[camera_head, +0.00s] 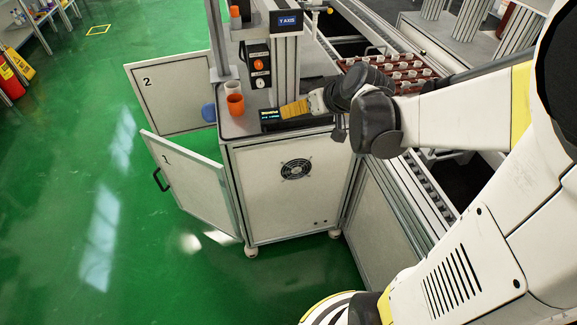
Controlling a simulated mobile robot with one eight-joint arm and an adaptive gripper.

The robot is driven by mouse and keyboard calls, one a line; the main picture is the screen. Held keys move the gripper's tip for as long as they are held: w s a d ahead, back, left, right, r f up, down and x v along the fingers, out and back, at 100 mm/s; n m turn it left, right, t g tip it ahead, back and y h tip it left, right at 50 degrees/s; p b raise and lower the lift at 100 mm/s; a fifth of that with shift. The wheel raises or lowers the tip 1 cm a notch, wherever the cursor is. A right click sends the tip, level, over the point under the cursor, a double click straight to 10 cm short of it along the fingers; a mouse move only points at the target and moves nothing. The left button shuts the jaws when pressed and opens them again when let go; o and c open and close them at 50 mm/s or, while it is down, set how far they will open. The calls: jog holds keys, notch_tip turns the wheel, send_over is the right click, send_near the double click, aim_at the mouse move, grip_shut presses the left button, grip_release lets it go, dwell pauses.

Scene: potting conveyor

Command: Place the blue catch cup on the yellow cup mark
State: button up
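A rounded blue object (208,112), which looks like the blue catch cup, shows at the left edge of the machine cabinet, in front of the door marked 2. I cannot tell what it rests on. A yellow square outline (98,30) lies on the green floor at the far upper left; I cannot tell whether it is the cup mark, and no other yellow mark shows clearly. My gripper (296,109) is over the cabinet's front top edge, right of the blue object and apart from it. A ribbed yellow-tan part shows at its tip. Its fingers are not clear.
Two cabinet doors stand open: door 1 (190,180) and door 2 (168,95). A red-brown tray of pale cups (400,72) is behind my arm.

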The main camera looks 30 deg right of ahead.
jog(key=s+a+r+g, duration=0.1)
jog(key=s+a+g, duration=0.1)
jog(key=s+a, duration=1.2)
jog(key=s, duration=0.3)
jog(key=shift+s+n+g+h, duration=0.3)
jog(key=shift+s+h, duration=0.05)
jog(key=shift+h, duration=0.05)
jog(key=shift+d+r, duration=0.1)
